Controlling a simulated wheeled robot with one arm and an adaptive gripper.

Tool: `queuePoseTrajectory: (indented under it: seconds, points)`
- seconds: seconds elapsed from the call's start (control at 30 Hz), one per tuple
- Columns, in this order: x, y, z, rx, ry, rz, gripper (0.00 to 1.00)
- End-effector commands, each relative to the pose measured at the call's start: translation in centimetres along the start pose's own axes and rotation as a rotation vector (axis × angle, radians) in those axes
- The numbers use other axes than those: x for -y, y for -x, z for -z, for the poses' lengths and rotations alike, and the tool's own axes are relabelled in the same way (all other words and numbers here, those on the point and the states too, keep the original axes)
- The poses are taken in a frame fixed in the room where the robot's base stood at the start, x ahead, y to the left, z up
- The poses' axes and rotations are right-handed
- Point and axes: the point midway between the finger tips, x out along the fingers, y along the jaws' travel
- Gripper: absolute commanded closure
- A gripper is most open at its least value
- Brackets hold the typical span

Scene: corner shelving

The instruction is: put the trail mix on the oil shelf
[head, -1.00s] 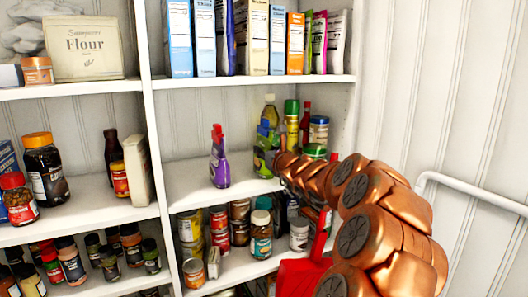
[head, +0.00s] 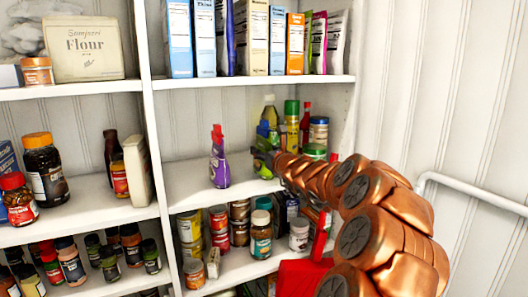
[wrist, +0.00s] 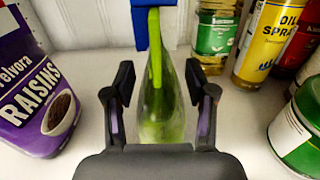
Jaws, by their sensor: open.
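A green pouch with a blue top clip (wrist: 158,110) stands upright on the middle shelf, edge-on in the wrist view; its label cannot be read, so I cannot confirm it is the trail mix. It is partly hidden behind my gripper in the head view (head: 263,130). My gripper (wrist: 160,82) is open, with one finger on each side of the pouch and gaps showing. In the head view my gripper (head: 262,158) is at the right part of this shelf. An oil spray can (wrist: 272,40) and an oil bottle (wrist: 215,35) stand behind to the right.
A purple raisins pouch (head: 219,165) stands left of the green pouch. A green-lidded can (wrist: 300,135) is close on the right. The shelf's left part is clear. Boxes fill the shelf above, and jars and cans (head: 261,235) fill the one below. A white rail (head: 470,190) is at right.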

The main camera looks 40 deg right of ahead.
Motion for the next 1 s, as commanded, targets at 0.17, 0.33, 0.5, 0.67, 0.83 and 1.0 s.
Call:
queuePoseTrajectory:
  seconds: [0.17, 0.33, 0.5, 0.67, 0.83, 1.0]
  points:
    - [0.1, 1.7, 0.1, 0.001, -0.004, 0.002, 0.44]
    - [0.1, 3.9, 0.2, 0.002, -0.003, 0.002, 0.44]
    - [0.1, 6.2, 0.0, 0.005, -0.002, 0.001, 0.44]
    - [0.1, 8.5, 0.1, 0.002, -0.003, 0.001, 0.44]
    - [0.1, 10.5, 0.0, 0.002, -0.002, 0.002, 0.44]
    - [0.1, 11.6, 0.0, 0.001, -0.002, 0.002, 0.44]
